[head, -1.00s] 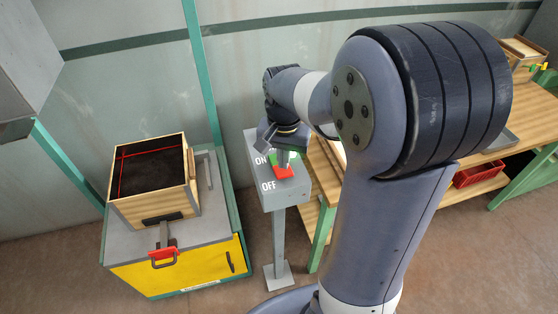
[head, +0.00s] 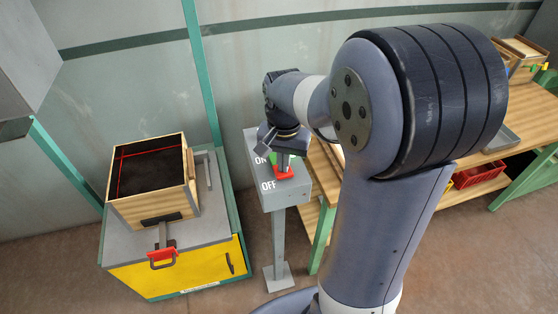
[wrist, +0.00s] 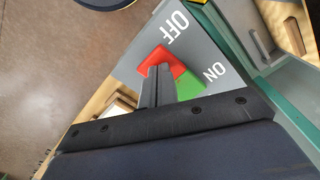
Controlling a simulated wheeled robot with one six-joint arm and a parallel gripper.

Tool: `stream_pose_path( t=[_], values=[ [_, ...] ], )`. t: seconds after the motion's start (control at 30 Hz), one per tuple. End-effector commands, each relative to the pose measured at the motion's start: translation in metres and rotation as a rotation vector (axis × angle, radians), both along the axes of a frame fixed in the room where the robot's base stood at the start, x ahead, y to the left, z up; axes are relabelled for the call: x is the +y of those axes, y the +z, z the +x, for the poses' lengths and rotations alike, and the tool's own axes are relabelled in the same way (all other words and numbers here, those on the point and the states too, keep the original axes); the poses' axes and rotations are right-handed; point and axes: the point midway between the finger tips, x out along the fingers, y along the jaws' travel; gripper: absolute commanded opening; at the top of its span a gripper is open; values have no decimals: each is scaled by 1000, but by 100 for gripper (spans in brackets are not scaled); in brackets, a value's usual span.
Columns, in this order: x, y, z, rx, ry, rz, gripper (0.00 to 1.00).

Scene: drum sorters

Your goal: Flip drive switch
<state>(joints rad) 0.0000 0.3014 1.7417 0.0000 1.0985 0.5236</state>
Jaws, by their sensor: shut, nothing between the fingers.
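The drive switch is a rocker with a red part (wrist: 162,57) on the OFF side and a green part (wrist: 188,88) on the ON side. It is set in the sloped top of a grey control box (head: 289,193) on a post, and its red part (head: 285,174) also shows in the head view. My gripper (wrist: 160,68) is shut and empty. In the wrist view its fingertips overlap the red part near where it meets the green; I cannot tell whether they touch. In the head view my gripper (head: 285,157) hides much of the switch.
A wooden-sided box (head: 157,208) with a dark top and red line stands left on a grey-and-yellow cabinet (head: 178,270). A wooden bench (head: 485,165) is at right, with a red crate (head: 478,177) on its lower shelf. A green post stands behind the control box.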

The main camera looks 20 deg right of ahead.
Motion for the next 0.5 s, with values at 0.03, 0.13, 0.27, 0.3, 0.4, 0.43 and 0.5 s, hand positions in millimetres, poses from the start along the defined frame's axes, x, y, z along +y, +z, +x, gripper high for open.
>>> stream_pose_path(
  t=[0.03, 0.13, 0.27, 0.3, 0.4, 0.43, 0.5],
  values=[
    [0, -2, 0, 0, 0, 0, 0],
    [0, -3, 0, 0, 0, 0, 0],
    [0, -5, 0, 0, 0, 0, 0],
    [0, -6, 0, 0, 0, 0, 0],
    [0, -6, 0, 0, 0, 0, 0],
    [0, -5, 0, 0, 0, 0, 0],
    [0, -3, 0, 0, 0, 0, 0]
  ],
)
